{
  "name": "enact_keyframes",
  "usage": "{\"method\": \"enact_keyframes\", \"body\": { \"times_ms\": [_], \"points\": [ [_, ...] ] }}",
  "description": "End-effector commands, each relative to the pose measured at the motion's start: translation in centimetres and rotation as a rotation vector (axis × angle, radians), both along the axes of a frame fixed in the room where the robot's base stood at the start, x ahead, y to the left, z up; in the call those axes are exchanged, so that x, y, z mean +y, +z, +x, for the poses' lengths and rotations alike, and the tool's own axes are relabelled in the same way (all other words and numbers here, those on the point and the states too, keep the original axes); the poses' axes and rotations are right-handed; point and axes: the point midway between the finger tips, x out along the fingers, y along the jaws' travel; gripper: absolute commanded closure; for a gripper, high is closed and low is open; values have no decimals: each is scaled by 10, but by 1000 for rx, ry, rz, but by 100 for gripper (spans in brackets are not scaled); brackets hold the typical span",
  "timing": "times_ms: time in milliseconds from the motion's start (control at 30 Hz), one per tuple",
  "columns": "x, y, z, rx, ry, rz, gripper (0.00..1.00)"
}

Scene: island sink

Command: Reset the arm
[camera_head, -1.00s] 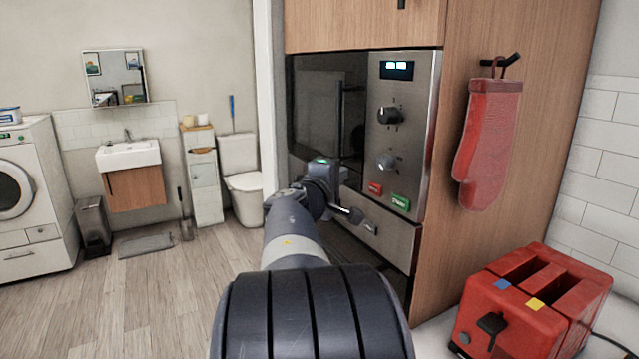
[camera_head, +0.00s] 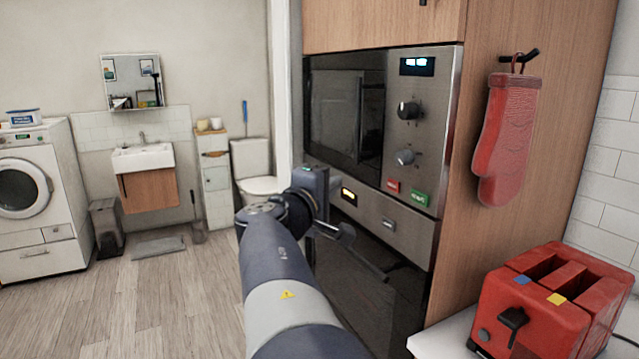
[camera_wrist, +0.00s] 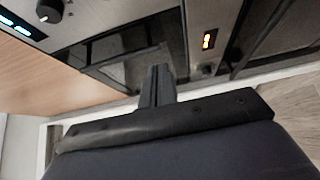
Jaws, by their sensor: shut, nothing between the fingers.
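My arm (camera_head: 285,285) reaches forward from the bottom of the head view, with its wrist (camera_head: 310,195) bent in front of the built-in oven (camera_head: 345,120). My gripper (camera_head: 345,238) points toward the appliance front below the oven's dark glass. In the wrist view my gripper (camera_wrist: 158,82) has its two fingers together, with nothing between them. The oven's steel control panel (camera_head: 415,150) carries a lit display, two knobs, a red button and a green button. My wrist hides part of the lower appliance front, which has an orange-lit display (camera_head: 349,196).
A red toaster (camera_head: 545,300) stands on the white counter (camera_head: 440,340) at lower right. A red oven mitt (camera_head: 503,140) hangs on the wood cabinet side (camera_head: 480,240). A washing machine (camera_head: 40,200), sink (camera_head: 145,160) and toilet (camera_head: 257,170) stand at the back left.

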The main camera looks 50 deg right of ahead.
Motion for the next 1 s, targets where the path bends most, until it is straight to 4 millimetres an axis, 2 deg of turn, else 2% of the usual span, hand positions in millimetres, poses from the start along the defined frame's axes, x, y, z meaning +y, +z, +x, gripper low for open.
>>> {"method": "enact_keyframes", "body": {
  "times_ms": [100, 200, 633, 767, 1000],
  "points": [
    [14, -1, -5, -2, 2, 0, 100],
    [20, 0, -7, -1, 1, 0, 100],
    [22, 0, -9, 0, -1, 1, 100],
    [15, 0, -6, 0, -2, 1, 100],
    [-17, 0, 6, 3, -4, 3, 100]
  ]
}}
